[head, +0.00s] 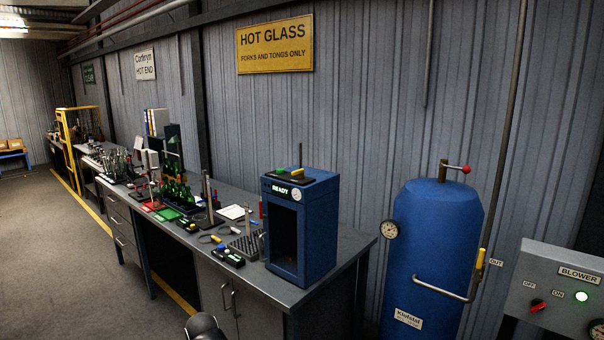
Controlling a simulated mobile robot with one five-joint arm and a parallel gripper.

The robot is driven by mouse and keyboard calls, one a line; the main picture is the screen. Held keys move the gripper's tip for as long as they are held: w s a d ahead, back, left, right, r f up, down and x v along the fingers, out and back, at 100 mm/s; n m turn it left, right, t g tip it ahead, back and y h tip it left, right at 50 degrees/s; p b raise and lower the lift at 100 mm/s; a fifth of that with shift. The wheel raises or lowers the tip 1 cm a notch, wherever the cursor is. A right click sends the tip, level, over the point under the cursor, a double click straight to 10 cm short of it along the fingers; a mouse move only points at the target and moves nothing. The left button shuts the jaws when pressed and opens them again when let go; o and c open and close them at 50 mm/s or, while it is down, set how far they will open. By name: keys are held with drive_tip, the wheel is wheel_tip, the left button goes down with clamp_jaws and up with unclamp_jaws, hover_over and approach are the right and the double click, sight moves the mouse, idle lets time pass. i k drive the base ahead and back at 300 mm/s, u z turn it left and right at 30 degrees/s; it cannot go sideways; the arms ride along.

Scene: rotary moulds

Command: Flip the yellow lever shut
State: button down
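The yellow lever (480,259) is at the right, on the pipework beside the blue tank (430,270), just left of a small OUT label (496,262). It stands nearly upright, roughly in line with the grey pipe (503,130) that runs up the wall. A bent pipe (440,289) runs from the tank front to just below the lever. The lever's pivot is too small to make out. My gripper is not in view; a dark rounded part at the bottom edge looks like part of my arm, and no fingers show.
A grey control box (555,290) marked BLOWER, with a red switch and lit lamp, stands right of the tank. A red-knobbed handle (458,169) tops the tank. A bench (345,250) with a blue READY oven (300,225) stands left. The floor (60,260) is clear at left.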

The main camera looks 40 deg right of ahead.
sight(299, 172)
drive_tip(key=i, duration=0.9)
